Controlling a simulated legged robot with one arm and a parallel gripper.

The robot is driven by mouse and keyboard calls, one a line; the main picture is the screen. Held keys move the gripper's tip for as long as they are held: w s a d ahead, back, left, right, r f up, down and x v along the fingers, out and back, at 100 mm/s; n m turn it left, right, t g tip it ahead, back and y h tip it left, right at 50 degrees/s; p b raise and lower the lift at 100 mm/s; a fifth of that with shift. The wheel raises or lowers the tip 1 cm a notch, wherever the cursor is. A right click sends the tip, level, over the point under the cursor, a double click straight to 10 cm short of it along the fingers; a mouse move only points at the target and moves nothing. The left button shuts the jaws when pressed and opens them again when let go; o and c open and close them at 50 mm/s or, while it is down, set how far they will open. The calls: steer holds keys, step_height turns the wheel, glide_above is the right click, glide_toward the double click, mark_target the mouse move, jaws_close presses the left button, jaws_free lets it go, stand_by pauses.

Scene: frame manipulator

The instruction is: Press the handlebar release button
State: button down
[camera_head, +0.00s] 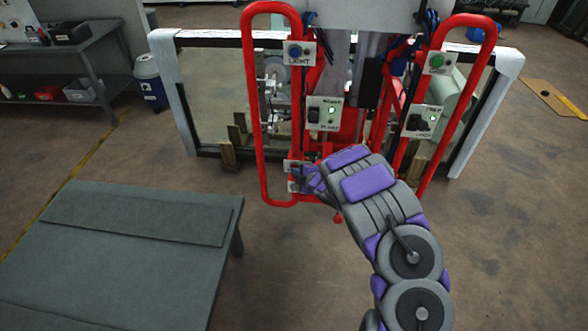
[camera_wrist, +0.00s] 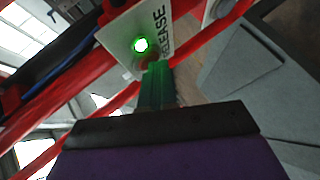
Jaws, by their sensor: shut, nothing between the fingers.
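The red handlebar frame (camera_head: 250,100) stands ahead of me. A small white plate marked RELEASE (camera_wrist: 128,24) is fixed to it and fills the top middle of the wrist view. A green light (camera_wrist: 140,45) glows on the plate. A dark reddish button (camera_wrist: 151,60) shows below the light, partly hidden by my fingertips. My gripper (camera_wrist: 156,74) is shut and empty, its tips at the button; I cannot tell whether they touch or press it. In the head view my gripper (camera_head: 310,180) is at the lower part of the left handlebar, partly covering the release plate (camera_head: 290,167).
A LIGHT panel (camera_head: 301,53) with a blue button, a centre switch panel (camera_head: 324,114) and a right panel (camera_head: 421,121) sit on the frame. A grey table (camera_head: 110,270) stands at front left. A white-edged glass frame (camera_head: 172,95) is behind. The floor between is clear.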

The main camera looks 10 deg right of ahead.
steer(key=shift+a, duration=0.1)
steer(key=shift+s+a+b, duration=0.4)
steer(key=shift+s+a, duration=0.1)
steer(key=shift+s, duration=0.2)
steer(key=shift+s, duration=0.1)
steer(key=s, duration=0.1)
steer(key=s+a+b, duration=0.1)
steer(key=s, duration=0.2)
steer(key=shift+s+a, duration=0.25)
steer(key=shift+s, duration=0.05)
stand_by(0.6)
